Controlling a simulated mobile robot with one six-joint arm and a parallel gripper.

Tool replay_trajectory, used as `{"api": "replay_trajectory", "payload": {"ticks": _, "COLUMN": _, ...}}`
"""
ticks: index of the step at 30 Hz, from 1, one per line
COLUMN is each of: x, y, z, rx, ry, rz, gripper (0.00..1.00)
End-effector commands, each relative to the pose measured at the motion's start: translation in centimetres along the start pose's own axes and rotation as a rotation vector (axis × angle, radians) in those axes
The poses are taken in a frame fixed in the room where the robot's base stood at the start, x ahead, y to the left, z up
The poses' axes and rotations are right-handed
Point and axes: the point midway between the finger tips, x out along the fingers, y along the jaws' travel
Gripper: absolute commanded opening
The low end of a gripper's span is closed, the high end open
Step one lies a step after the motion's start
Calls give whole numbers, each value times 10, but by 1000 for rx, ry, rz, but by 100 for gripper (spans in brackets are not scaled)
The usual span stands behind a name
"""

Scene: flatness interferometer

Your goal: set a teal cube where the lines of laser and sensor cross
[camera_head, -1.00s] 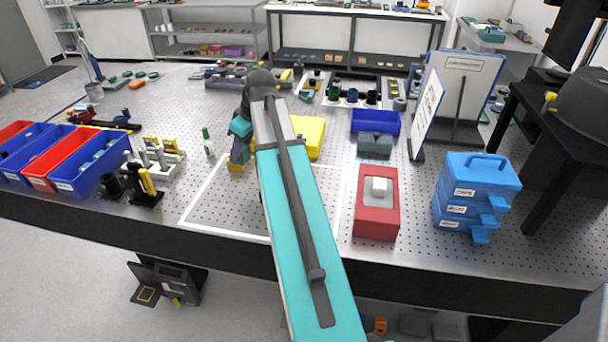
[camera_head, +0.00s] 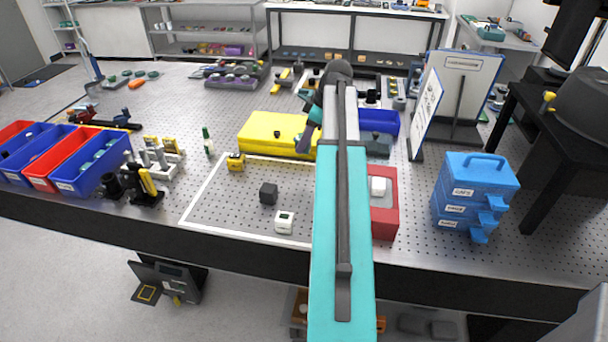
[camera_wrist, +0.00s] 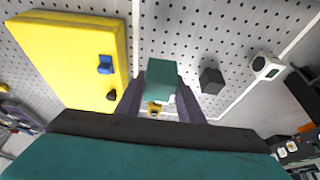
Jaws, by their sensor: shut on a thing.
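My gripper (camera_head: 306,140) is shut on a teal cube (camera_wrist: 160,80), which shows between the two dark fingers in the wrist view. In the head view the cube cannot be made out. The gripper is at the right end of a yellow case (camera_head: 262,128). A white-outlined area on the perforated table holds a small yellow device (camera_head: 236,162) at its back left, a black cube (camera_head: 268,193) in the middle and a white device with a green window (camera_head: 284,222) at the front. I cannot tell which device is the laser or sensor.
A red block with a white top piece (camera_head: 383,205) stands right of my arm, partly hidden. Blue drawers (camera_head: 475,190) and an upright sign board (camera_head: 427,105) are farther right. Blue and red bins (camera_head: 95,165) and optical mounts (camera_head: 160,155) stand left. The outlined area has bare room.

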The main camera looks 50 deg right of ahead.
Motion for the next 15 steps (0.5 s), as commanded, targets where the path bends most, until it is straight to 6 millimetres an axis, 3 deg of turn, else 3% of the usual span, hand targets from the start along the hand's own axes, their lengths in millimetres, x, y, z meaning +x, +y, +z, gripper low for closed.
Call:
{"api": "replay_trajectory", "payload": {"ticks": 8, "x": 2, "y": 0, "z": 0, "rx": 1, "ry": 0, "rz": 0, "gripper": 1}}
{"api": "replay_trajectory", "payload": {"ticks": 15, "x": 18, "y": -1, "z": 6, "rx": 2, "ry": 0, "rz": -2, "gripper": 1}}
